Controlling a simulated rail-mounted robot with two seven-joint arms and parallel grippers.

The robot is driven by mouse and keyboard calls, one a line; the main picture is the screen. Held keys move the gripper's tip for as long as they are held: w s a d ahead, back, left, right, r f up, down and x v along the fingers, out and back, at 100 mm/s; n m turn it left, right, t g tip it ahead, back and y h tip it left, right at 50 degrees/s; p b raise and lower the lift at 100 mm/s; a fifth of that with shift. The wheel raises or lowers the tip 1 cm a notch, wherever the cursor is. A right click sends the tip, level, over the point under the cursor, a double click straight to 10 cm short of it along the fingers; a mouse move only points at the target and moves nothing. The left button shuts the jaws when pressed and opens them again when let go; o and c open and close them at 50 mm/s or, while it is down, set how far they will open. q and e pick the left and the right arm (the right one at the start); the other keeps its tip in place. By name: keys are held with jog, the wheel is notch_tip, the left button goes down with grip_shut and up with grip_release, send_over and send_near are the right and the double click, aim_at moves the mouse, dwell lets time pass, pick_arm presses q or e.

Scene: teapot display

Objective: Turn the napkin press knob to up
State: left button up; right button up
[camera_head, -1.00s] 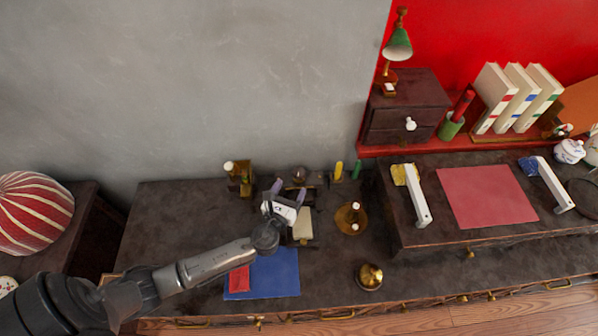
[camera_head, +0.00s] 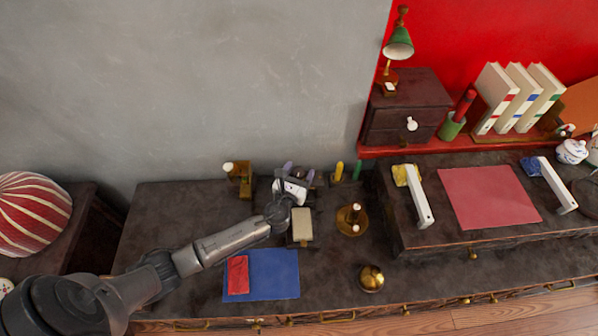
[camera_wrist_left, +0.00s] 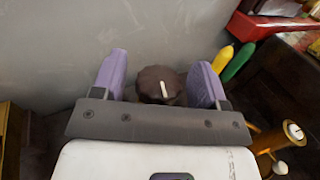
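The knob (camera_wrist_left: 149,84) is dark brown and round, with a white line on its face. In the left wrist view this line runs nearly upright on the face's lower half. My left gripper (camera_head: 299,173) is open, with one purple finger on either side of the knob and gaps to both. In the left wrist view the gripper (camera_wrist_left: 160,82) has its fingers spread wide. In the head view the gripper largely hides the knob. A cream block on a dark base (camera_head: 302,224) stands just in front; I cannot tell whether it belongs to the press. My right gripper is not in view.
A brass-coloured stand (camera_head: 240,178) is left of the gripper. A yellow piece (camera_head: 338,171) and a green piece (camera_head: 356,169) stand to the right, near a brass candle holder (camera_head: 352,222). A blue cloth (camera_head: 272,276) with a red cloth (camera_head: 237,274) lies in front.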

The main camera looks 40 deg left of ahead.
pick_arm(q)
jog(key=c, duration=0.8)
jog(key=shift+r+n+g+y+p, duration=0.15)
jog(key=shift+n+g+y+p, duration=0.15)
jog(key=shift+n+y+p, duration=0.35)
jog(key=shift+c, duration=0.2)
jog(key=shift+d+n+g+y, duration=0.1)
jog(key=shift+n+g+y, duration=0.2)
jog(key=shift+y, duration=0.35)
jog(key=shift+n+g+y, duration=0.4)
jog(key=shift+n+y, duration=0.25)
jog(key=shift+y, duration=0.15)
jog(key=o, duration=0.9)
